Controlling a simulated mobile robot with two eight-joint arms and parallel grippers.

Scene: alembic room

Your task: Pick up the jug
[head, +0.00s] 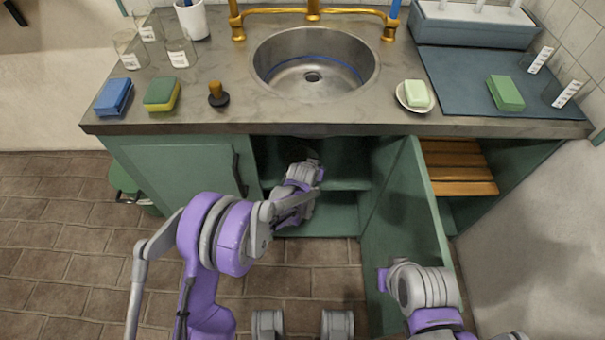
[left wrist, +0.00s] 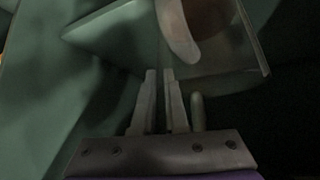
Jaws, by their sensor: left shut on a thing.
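My left arm reaches into the open cabinet under the sink, and its wrist shows in the head view. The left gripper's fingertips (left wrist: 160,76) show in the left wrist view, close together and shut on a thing. Just beyond them is a dim vessel with a brown inside and a pale curved part like a handle (left wrist: 178,34), which I take to be the jug. Which part of it lies between the fingers is hard to make out. In the head view the jug is hidden. My right arm is at the lower right; its gripper is not visible.
The green cabinet door (head: 402,215) stands open right of my left arm; the left door (head: 170,165) is shut. A wooden slatted shelf (head: 460,170) is further right. The countertop (head: 230,60) above holds sponges, glasses, a stopper and a soap dish around the sink (head: 300,85).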

